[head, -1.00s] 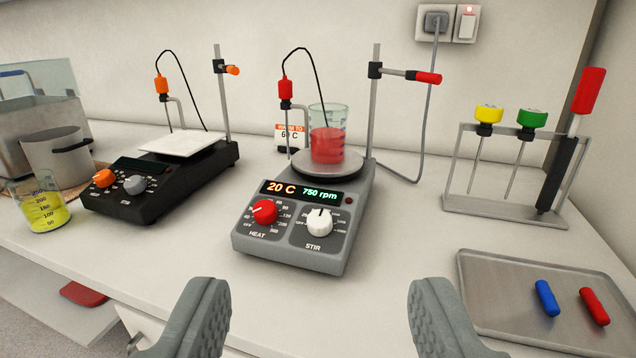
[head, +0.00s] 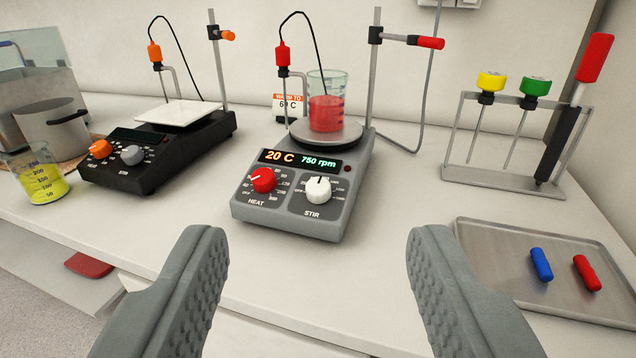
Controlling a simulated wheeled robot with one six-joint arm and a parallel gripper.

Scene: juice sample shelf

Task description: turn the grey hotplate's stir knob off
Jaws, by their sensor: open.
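The grey hotplate (head: 290,222) stands on the bench at the middle of the head view. Its white stir knob (head: 318,190) is at the front right of the panel, with its dark mark pointing about straight up. The red heat knob (head: 262,180) is to its left. The display (head: 300,160) reads 20 C and 750 rpm. A beaker of red liquid (head: 326,112) stands on the round plate. My gripper (head: 318,265) is open and empty, with its fingers wide apart in front of and below the hotplate, touching nothing.
A black hotplate (head: 150,170) with orange and grey knobs stands at left, beside a beaker of yellow liquid (head: 40,182). A metal tray (head: 500,270) with a blue and a red stir bar lies at right. A rack (head: 490,182) stands behind it. The bench before the grey hotplate is clear.

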